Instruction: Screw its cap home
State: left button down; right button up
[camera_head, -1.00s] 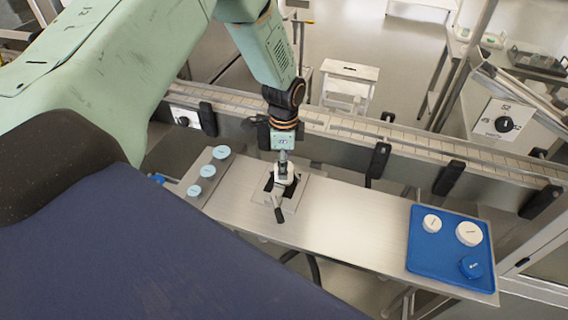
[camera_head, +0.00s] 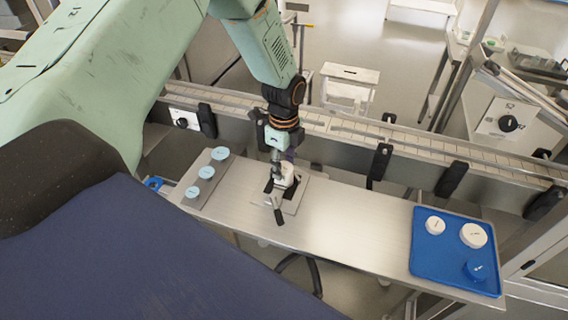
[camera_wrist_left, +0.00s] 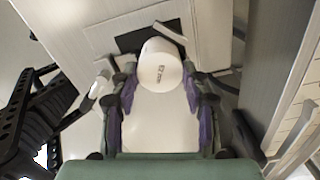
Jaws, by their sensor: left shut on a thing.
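A white round cap (camera_wrist_left: 160,72) with dark lettering on its top sits between the purple-padded fingers of my left gripper (camera_wrist_left: 160,98) in the wrist view. In the head view the left gripper (camera_head: 279,165) points down at a white piece (camera_head: 286,175) at the fixture on the bench. The fixture (camera_head: 292,201) has a pale plate, black parts and a dark-tipped handle (camera_head: 278,213). The gripper is shut on the cap. Any container below the cap and the joint between them are hidden. My right gripper is not in view.
A blue tray (camera_head: 425,262) at the bench's right end holds two white round pieces (camera_head: 473,235) and a blue one (camera_head: 477,270). A grey strip (camera_head: 199,188) at the left bears three light-blue round pieces. A conveyor (camera_head: 345,128) runs behind. The bench (camera_head: 350,225) is clear between fixture and tray.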

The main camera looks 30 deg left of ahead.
pick_arm(q)
jog(key=c, duration=0.7)
grip_release()
jog(key=n+p, duration=0.2)
jog(key=n, duration=0.1)
jog(key=shift+r+n, duration=0.1)
jog(key=shift+n, duration=0.3)
jog(key=shift+n+p, duration=0.3)
jog(key=shift+n, duration=0.7)
